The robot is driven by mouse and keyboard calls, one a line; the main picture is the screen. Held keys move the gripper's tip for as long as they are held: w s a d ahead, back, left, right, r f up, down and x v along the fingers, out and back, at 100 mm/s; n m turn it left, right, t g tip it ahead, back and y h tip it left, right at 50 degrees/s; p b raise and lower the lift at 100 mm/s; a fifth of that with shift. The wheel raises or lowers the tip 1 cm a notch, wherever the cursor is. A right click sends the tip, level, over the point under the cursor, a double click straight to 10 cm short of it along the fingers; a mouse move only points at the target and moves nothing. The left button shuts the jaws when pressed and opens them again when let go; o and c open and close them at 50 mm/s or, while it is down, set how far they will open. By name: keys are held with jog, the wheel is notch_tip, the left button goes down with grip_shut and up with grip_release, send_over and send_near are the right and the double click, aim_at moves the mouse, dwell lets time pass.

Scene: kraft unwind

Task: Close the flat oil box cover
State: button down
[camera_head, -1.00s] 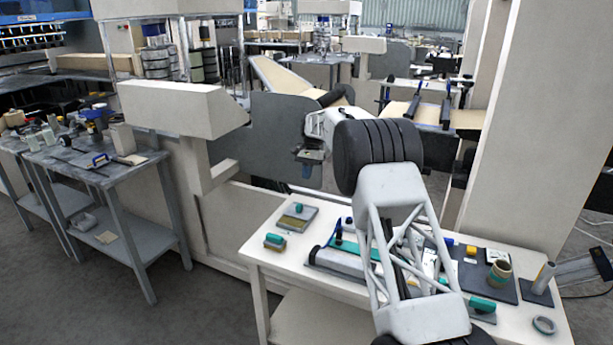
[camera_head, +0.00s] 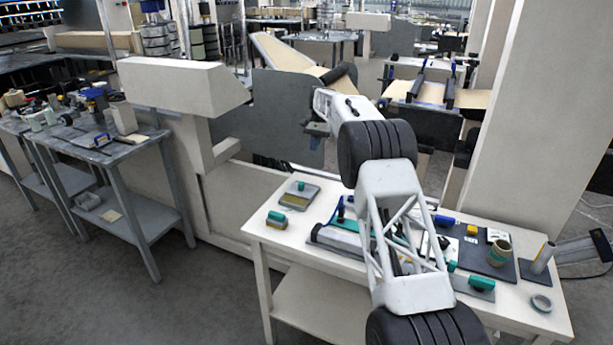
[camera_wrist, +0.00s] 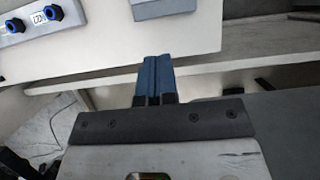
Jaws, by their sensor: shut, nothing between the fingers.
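My gripper (camera_head: 317,130) is at the far side of the table, raised above it, beside the grey machine panel. In the wrist view its blue fingers (camera_wrist: 154,62) are together, with nothing between them. A flat grey box (camera_head: 299,194) with a yellowish area and a green knob lies on the table's back left corner; it may be the oil box, but I cannot tell its cover apart or how far it stands open. My gripper is apart from it. A green-topped block (camera_head: 277,219) lies just in front of the box.
The white table (camera_head: 270,236) also holds a dark mat (camera_head: 493,266), a cardboard ring (camera_head: 499,253), an upright tube (camera_head: 543,257) and a tape roll (camera_head: 541,303). A plate with blue knobs (camera_wrist: 28,27) and a grey block (camera_wrist: 163,8) show in the wrist view.

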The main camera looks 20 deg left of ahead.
jog(key=shift+f, duration=0.15)
send_near(304, 187)
jog(key=w+f, duration=0.1)
jog(key=f, duration=0.1)
jog(key=w+f, duration=0.2)
jog(key=shift+w+a+f, duration=0.2)
jog(key=shift+w+f, duration=0.05)
jog(key=shift+f, duration=0.15)
jog(key=s, duration=0.2)
jog(key=shift+s+f, duration=0.25)
jog(key=shift+f, duration=0.05)
jog(key=shift+s, duration=0.85)
jog(key=shift+s, duration=0.15)
jog(key=shift+s+f, duration=0.1)
jog(key=shift+s, duration=2.65)
